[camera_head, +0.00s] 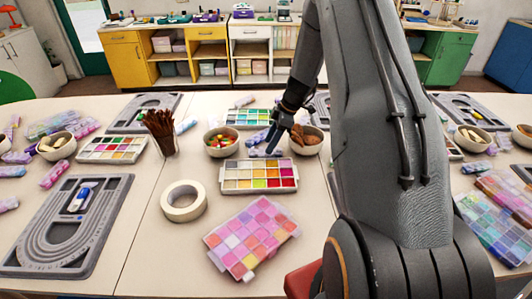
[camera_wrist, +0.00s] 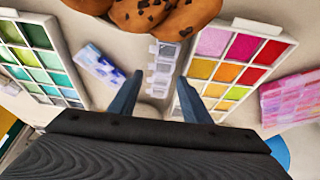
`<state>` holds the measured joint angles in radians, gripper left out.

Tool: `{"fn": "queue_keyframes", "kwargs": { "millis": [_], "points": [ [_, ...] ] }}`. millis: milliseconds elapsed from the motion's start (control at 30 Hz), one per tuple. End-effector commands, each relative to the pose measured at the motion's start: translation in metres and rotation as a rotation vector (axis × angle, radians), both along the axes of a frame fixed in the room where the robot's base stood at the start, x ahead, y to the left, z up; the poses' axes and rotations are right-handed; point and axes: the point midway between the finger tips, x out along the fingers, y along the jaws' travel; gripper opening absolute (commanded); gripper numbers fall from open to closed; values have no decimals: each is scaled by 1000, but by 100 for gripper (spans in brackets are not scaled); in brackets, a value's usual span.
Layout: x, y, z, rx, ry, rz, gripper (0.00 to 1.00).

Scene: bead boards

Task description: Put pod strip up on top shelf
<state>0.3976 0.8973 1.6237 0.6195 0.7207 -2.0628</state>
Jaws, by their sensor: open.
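The pod strip (camera_wrist: 162,68), a narrow whitish, clear-looking strip of small lidded cells, lies on the table in the wrist view. It is between and just ahead of the two fingers of my gripper (camera_wrist: 158,98). The fingers are apart, one on each side of the strip's line, and nothing is held. In the head view my gripper (camera_head: 275,143) hangs low over the table, between the paint palettes and the cookie bowl. I cannot make out the strip there. Back units with open shelves (camera_head: 262,52) stand by the far wall; which one is the top shelf I cannot tell.
A bowl of cookies (camera_head: 306,140), a bright colour palette (camera_head: 258,176), a green palette (camera_head: 249,118) and a bluish strip pack (camera_wrist: 100,65) crowd the gripper. A tape roll (camera_head: 184,201) and pink bead case (camera_head: 250,238) lie nearer. Bare table shows at left of the tape.

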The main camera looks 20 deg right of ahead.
Motion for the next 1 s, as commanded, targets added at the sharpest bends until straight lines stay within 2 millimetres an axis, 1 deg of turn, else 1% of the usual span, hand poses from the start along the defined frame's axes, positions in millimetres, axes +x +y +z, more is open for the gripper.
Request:
{"fn": "queue_keyframes", "kwargs": {
  "millis": [133, 233, 333, 533, 567, 600, 733, 800, 1000],
  "points": [
    [3, 7, -17, 1, 3, 1, 44],
    [5, 10, -25, -1, 1, 0, 44],
    [6, 11, -29, -1, 0, 1, 44],
    [6, 11, -30, -1, 0, 1, 44],
    [6, 11, -30, -1, 0, 1, 42],
    [6, 11, -30, -1, 0, 1, 35],
    [6, 11, -30, -1, 0, 0, 13],
    [6, 11, -30, -1, 0, 0, 6],
    [6, 11, -29, -1, 0, 0, 6]
  ]
}}
